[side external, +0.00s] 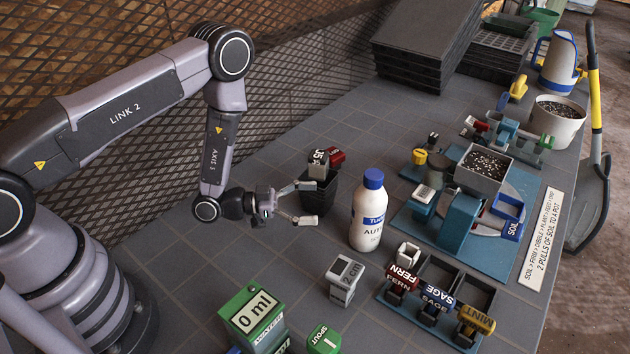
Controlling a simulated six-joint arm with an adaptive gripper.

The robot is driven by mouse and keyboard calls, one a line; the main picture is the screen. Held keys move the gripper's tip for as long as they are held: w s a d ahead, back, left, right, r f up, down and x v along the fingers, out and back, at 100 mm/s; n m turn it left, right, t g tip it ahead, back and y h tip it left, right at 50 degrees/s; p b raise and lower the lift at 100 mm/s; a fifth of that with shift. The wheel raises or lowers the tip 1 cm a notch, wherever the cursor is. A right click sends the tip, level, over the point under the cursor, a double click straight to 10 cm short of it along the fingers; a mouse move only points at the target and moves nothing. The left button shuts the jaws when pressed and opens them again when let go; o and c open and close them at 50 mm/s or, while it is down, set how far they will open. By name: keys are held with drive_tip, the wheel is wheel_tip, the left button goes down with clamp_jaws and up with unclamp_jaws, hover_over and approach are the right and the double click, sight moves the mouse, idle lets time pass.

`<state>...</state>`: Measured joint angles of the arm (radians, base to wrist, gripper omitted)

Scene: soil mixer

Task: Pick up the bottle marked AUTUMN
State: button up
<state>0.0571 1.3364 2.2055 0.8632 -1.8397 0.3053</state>
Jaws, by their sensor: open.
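A white bottle (367,215) with a blue cap stands upright on the grey bench, left of the soil machine. Its label has a blue band and dark letters that read "AUT" before they curve out of sight. My gripper (312,203) is open and points right, toward the bottle. Its fingertips are apart from the bottle, a short gap to its left. Nothing is visible between the fingers.
A black pot (318,190) stands just behind my gripper. A grey block marked 2 cm (345,279) and a green 0 ml box (252,318) stand in front. A seed rack (432,300) and the soil machine (465,215) lie right of the bottle. Bare bench lies left.

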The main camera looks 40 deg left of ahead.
sight(354, 202)
drive_tip(key=x, duration=0.7)
drive_tip(key=shift+w+d, duration=0.1)
drive_tip(key=shift+d, duration=0.1)
drive_tip(key=shift+f+x, duration=0.15)
drive_tip(key=shift+x, duration=1.4)
drive_tip(key=shift+f+x, duration=0.1)
drive_tip(key=shift+x, duration=1.4)
drive_tip(key=shift+w+r, duration=0.1)
drive_tip(key=c, duration=1.1)
